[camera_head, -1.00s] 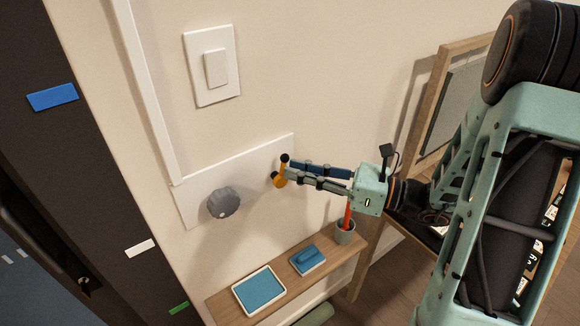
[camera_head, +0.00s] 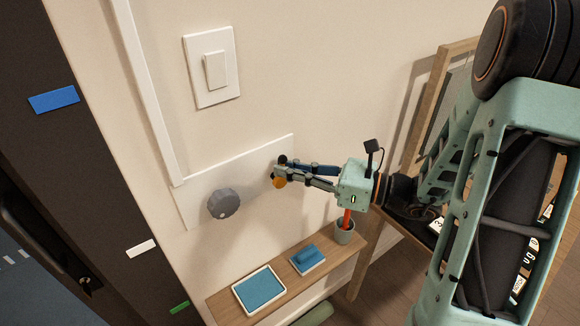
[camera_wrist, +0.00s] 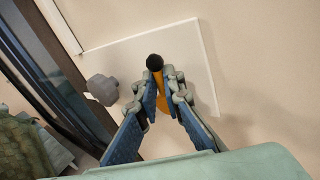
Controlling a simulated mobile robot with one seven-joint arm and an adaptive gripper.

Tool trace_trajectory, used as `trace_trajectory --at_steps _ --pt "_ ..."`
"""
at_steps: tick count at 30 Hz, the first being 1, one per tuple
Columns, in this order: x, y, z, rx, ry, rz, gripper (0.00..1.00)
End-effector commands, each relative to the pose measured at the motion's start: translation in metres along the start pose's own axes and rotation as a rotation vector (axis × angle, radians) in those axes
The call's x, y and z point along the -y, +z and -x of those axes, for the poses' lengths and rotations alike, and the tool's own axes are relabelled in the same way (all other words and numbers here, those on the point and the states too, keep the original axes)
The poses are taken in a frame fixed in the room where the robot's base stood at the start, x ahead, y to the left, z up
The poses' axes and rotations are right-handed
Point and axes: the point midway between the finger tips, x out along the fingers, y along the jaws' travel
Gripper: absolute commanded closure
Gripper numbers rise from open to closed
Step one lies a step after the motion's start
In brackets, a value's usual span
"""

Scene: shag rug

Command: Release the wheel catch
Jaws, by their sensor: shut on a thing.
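The wheel (camera_head: 223,203) is a grey scalloped knob on a white wall plate (camera_head: 205,176). It also shows at the left in the wrist view (camera_wrist: 103,89). The catch (camera_head: 279,182) is an orange lever on the right part of the same plate. In the wrist view the orange lever (camera_wrist: 161,97) lies between my fingers, with a black round end (camera_wrist: 154,62) just beyond the tips. My gripper (camera_head: 279,170) is shut on the orange lever, reaching in from the right. The fingers hide part of the lever.
A white light switch (camera_head: 215,68) is on the wall above. A wooden shelf (camera_head: 277,283) below holds a blue-faced tray (camera_head: 260,289), a blue brush-like object (camera_head: 308,258) and a grey cup (camera_head: 344,232). A dark door (camera_head: 90,170) stands at the left.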

Motion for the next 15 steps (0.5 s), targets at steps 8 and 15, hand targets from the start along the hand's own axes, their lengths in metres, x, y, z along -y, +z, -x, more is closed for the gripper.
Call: trace_trajectory --at_steps 8,15 --pt "-0.0048 0.0013 -0.0027 -0.082 -0.014 0.117 1.0" --pt "-0.0047 0.0008 -0.0027 -0.082 -0.014 0.117 1.0"
